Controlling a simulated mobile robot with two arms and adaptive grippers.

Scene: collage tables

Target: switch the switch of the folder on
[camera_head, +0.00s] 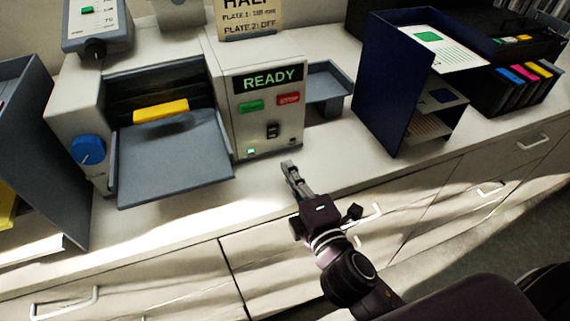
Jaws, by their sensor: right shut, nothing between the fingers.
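The folder (222,108) is a light grey machine with a grey feed tray (170,160) on its left part. Its front panel has a display (268,80) reading READY, a green button (250,106) and a red STOP button (288,98). Below them is a black rocker switch (272,130). A small green light (251,151) glows at the panel's lower left. My right gripper (288,167) is shut and empty, just in front of and below the panel, apart from the switch. My left gripper is not in view.
A blue knob (88,150) is on the folder's left side. Another dark holder (45,150) stands at far left. Drawers with handles (65,303) line the counter front.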

